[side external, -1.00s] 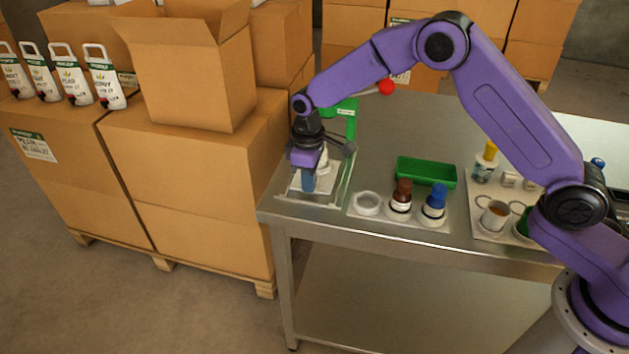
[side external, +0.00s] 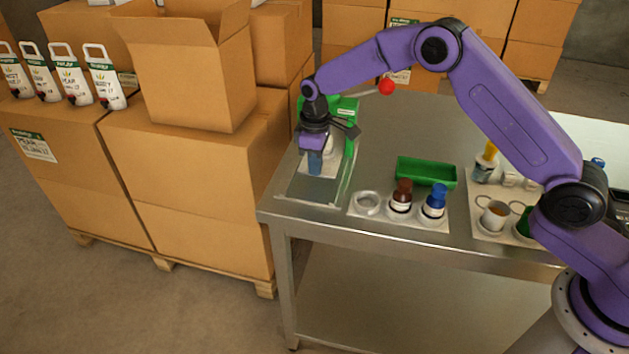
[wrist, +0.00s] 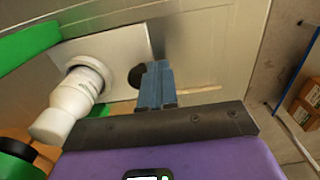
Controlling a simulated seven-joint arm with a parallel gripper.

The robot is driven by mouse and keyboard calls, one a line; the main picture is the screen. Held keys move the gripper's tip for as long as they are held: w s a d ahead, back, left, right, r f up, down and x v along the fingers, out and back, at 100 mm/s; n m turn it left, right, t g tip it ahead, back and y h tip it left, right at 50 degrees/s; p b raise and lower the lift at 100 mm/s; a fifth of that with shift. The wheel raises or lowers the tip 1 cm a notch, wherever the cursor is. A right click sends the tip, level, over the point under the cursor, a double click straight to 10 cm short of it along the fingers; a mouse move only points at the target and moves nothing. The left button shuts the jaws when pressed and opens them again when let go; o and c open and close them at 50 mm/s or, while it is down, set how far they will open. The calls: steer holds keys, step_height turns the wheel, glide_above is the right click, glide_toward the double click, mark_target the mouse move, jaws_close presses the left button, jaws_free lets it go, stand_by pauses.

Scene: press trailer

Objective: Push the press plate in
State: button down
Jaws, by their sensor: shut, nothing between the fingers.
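The press plate (side external: 322,169) is a pale flat plate lying in the metal guide frame at the left end of the table. It also shows in the wrist view (wrist: 112,45), with a dark round hole and a white bottle (wrist: 72,100) standing on it. The green press (side external: 345,107) is behind it, with a lever ending in a red ball. My gripper (side external: 315,170) points down at the plate's near part. Its blue fingers (wrist: 156,75) are shut and empty, beside the hole at the plate's edge. Whether the tips touch the plate is hard to tell.
A holder with a brown-capped bottle (side external: 401,197) and a blue-capped bottle (side external: 434,203) is right of the frame. A green tray (side external: 426,171) lies behind it. Cardboard boxes (side external: 190,140) stand close by the table's left edge. The table's back middle is clear.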

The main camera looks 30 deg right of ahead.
steer(key=shift+w+d, duration=0.95)
steer(key=shift+s+a, duration=0.35)
step_height(320, 180, up, 8)
steer(key=shift+r, duration=0.5)
steer(key=shift+s, duration=0.1)
